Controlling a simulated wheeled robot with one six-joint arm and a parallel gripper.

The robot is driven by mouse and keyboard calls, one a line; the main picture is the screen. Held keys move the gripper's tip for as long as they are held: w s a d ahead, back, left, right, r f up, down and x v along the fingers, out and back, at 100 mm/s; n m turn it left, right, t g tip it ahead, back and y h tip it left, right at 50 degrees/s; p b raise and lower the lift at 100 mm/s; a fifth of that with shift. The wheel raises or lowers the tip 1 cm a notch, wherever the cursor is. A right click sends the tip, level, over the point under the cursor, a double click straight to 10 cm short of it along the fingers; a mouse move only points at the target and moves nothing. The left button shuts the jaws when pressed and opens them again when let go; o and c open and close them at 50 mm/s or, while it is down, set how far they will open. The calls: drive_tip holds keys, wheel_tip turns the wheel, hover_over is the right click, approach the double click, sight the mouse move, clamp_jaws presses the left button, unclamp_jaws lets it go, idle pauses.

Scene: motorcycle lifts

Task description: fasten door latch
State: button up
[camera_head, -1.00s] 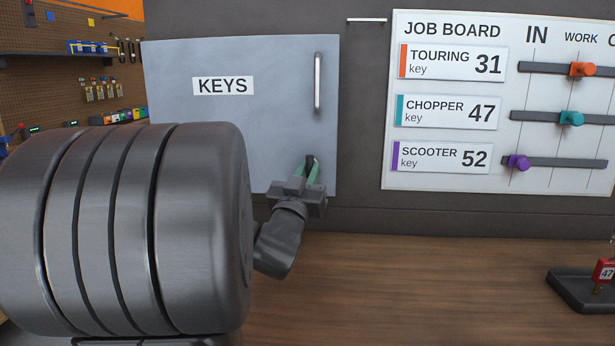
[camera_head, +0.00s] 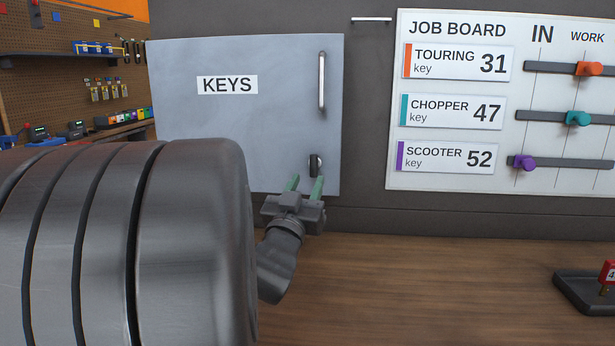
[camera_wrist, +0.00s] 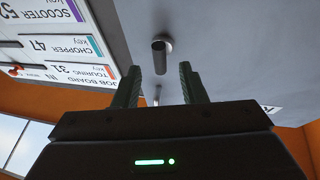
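The grey cabinet door (camera_head: 190,120) marked KEYS appears shut, with a bar handle (camera_head: 322,82) on its right side. The small dark latch (camera_head: 315,165) sits below the handle near the door's lower right corner. It appears upright. My gripper (camera_head: 304,184) is just below the latch, its two green fingers apart and empty. In the wrist view, the latch (camera_wrist: 160,55) shows as a short metal piece beyond the gap between the open fingertips (camera_wrist: 159,68). A gap shows between the fingers and the latch.
The job board (camera_head: 455,178) with its sliders is on the wall to the right. A short rail (camera_head: 371,19) sticks out above. A dark tray (camera_head: 585,292) with a red tag stands on the wooden bench (camera_head: 420,290), which is otherwise clear in front.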

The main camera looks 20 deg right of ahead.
sight(313, 171)
drive_tip(key=v, duration=0.9)
drive_tip(key=shift+s, duration=0.1)
drive_tip(key=x, duration=1.3)
drive_tip(key=shift+w+d+r+p, duration=0.1)
drive_tip(key=shift+w+d+p, duration=0.1)
drive_tip(key=shift+w+p, duration=0.15)
